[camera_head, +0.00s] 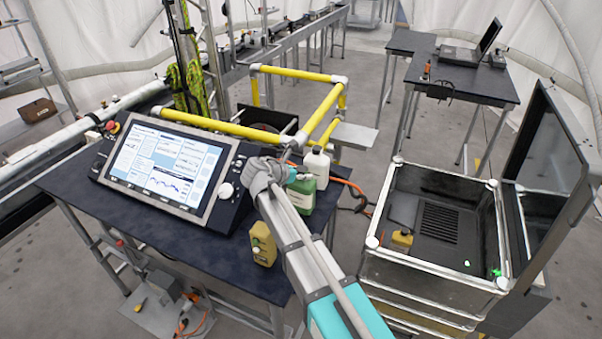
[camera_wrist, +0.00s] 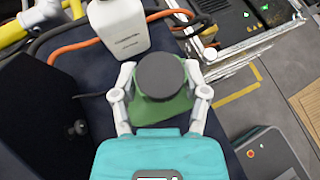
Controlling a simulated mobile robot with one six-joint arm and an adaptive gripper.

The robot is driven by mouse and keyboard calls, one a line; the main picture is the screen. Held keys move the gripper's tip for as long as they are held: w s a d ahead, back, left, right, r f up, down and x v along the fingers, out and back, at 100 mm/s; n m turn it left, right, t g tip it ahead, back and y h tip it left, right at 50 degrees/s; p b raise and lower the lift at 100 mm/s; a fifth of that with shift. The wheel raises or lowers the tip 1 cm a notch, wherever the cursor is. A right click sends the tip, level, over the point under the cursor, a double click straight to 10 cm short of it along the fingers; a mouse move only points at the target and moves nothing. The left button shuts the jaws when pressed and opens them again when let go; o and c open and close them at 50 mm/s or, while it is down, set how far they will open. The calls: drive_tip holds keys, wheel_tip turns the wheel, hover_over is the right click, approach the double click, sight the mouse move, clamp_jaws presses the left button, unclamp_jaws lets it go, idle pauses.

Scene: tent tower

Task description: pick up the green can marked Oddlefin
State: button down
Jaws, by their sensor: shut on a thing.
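The green can (camera_head: 304,197) stands on the dark table, partly hidden behind my arm in the head view. In the wrist view the green can (camera_wrist: 163,109) has a dark round cap and sits between the two fingers of my gripper (camera_wrist: 160,84). My gripper is shut on it, one finger on each side. In the head view my gripper (camera_head: 293,176) is mostly covered by my arm. No name on the can can be read. Whether the can touches the table cannot be told.
A white bottle (camera_head: 317,166) stands close behind the can. A yellow bottle (camera_head: 264,243) stands nearer the table's front edge. A tilted screen (camera_head: 165,170) fills the table's left. Hoses (camera_wrist: 80,48) run beside the can. An open bin (camera_head: 430,265) holds another yellow bottle (camera_head: 402,240).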

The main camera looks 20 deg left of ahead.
drive_tip(key=s+a+r+p, duration=0.1)
drive_tip(key=s+r+p, duration=0.7)
drive_tip(key=s, duration=0.5)
drive_tip(key=shift+s+a+r+p, duration=0.3)
drive_tip(key=shift+r+p, duration=0.05)
drive_tip(key=shift+r, duration=0.45)
